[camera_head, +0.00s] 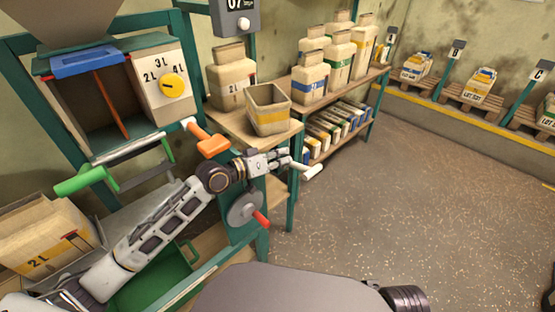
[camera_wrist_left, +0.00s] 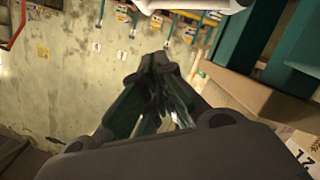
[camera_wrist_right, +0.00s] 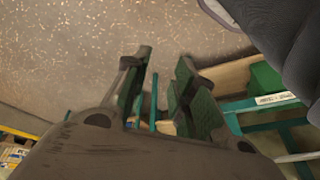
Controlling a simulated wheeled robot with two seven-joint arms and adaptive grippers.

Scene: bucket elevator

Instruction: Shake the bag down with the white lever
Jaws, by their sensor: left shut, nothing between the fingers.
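The white lever (camera_head: 313,172) sticks out at the front of the small wooden table. My left gripper (camera_head: 288,162) is shut and empty, close beside the lever's inner end; I cannot tell whether they touch. The left wrist view shows its fingers (camera_wrist_left: 165,75) together, with a white piece above them at the top edge. An open-topped paper bag (camera_head: 268,120) with a yellow band stands upright on the table above the lever. My right gripper (camera_wrist_right: 160,95) is open and empty in the right wrist view, and does not show in the head view.
An orange handle (camera_head: 212,144), a green handle (camera_head: 80,182) and a red-gripped crank wheel (camera_head: 245,207) are near my left arm. A closed bag (camera_head: 231,85) stands behind the open one. Shelves hold several more bags. The floor (camera_head: 400,210) on the right is clear.

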